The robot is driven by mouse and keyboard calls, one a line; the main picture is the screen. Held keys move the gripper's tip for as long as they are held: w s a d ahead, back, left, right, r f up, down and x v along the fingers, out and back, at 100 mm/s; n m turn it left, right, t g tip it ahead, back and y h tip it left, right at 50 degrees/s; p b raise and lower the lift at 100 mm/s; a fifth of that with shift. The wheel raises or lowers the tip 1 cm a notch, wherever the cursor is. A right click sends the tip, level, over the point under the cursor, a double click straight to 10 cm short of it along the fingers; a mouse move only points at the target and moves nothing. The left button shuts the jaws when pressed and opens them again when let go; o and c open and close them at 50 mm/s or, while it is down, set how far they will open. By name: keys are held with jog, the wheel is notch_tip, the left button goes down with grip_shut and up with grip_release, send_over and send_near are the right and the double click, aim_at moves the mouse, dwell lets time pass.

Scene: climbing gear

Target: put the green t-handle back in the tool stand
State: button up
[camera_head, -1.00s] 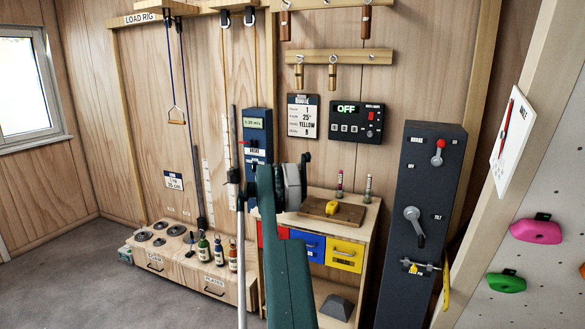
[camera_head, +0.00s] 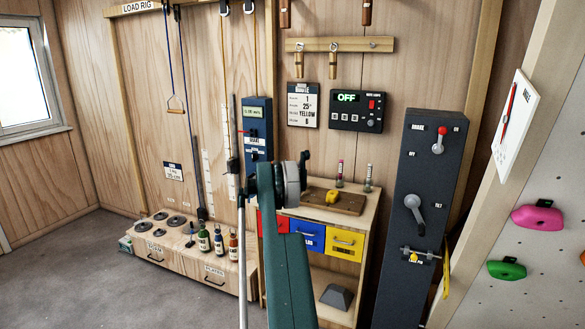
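I cannot make out a green t-handle in the head view.
Bottles (camera_head: 219,240) stand on a low wooden box at left. A dark post (camera_head: 425,150) with levers stands at right, beside a climbing wall. Floor is clear at left.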

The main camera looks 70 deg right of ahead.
jog(key=shift+f, duration=0.1)
jog(key=o, duration=1.1)
jog(key=shift+c, duration=0.2)
jog(key=a, duration=1.2)
dwell(0.3)
